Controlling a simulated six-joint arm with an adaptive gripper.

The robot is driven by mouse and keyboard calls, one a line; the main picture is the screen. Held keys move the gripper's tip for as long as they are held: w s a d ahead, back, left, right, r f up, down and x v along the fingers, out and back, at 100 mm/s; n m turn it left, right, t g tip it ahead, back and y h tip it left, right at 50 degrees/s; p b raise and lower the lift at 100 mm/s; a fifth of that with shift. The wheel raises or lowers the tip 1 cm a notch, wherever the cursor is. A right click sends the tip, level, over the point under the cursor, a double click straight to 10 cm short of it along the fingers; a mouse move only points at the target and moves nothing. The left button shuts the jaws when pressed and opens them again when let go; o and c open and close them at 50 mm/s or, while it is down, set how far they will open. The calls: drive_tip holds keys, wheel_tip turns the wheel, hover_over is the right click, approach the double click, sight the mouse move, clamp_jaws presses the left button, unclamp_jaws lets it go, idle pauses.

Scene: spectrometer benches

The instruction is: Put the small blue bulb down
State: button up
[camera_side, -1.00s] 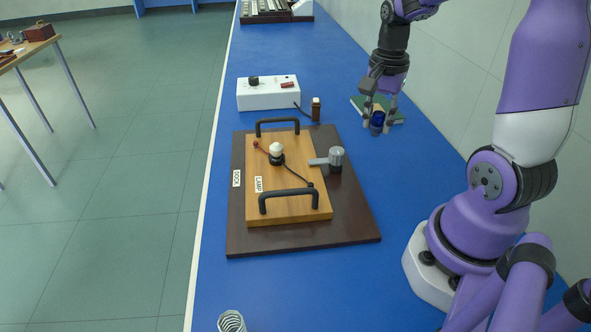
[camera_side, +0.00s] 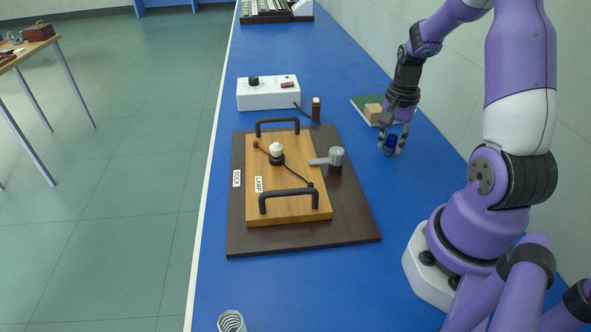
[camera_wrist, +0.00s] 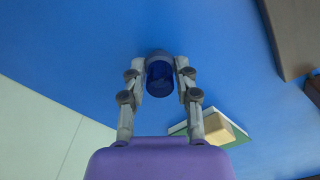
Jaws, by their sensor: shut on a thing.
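The small blue bulb (camera_side: 390,142) is dark blue with a paler grey end, seen best in the wrist view (camera_wrist: 160,77). My gripper (camera_side: 393,148) is shut on it, one finger on each side. In the side view the bulb is held low over the blue bench top, to the right of the dark brown board. I cannot tell whether it touches the bench. The fingers hide part of its sides.
The dark board (camera_side: 360,220) bears a wooden lamp block (camera_side: 290,207) with black handles, a white bulb (camera_side: 276,149) and a grey knob (camera_side: 336,157). A green book (camera_side: 362,101) with a wooden block (camera_side: 373,113) lies behind my gripper. A white control box (camera_side: 268,97) stands further left.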

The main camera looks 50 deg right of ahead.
sight(390, 137)
drive_tip(key=o, duration=0.9)
drive_tip(key=shift+f, duration=0.1)
drive_tip(key=shift+r, duration=0.35)
wheel_tip(390, 137, up, 12)
drive_tip(key=a+r+n+t, duration=0.1)
drive_tip(key=a+n+t, duration=0.1)
drive_tip(key=a+n, duration=0.3)
drive_tip(key=a+r+n+t, duration=0.1)
drive_tip(key=a+n, duration=0.5)
drive_tip(key=a, duration=0.3)
drive_tip(key=a+r+n+t, duration=0.1)
drive_tip(key=a+n+t, duration=0.1)
drive_tip(key=a+n, duration=0.3)
drive_tip(key=shift+s+a+r+n+t, duration=0.1)
drive_tip(key=shift+a+n+t, duration=0.1)
drive_tip(key=shift+a, duration=0.55)
drive_tip(key=shift+a+r+n+t, duration=0.1)
drive_tip(key=shift+a+n, duration=0.1)
drive_tip(key=shift+a, duration=0.55)
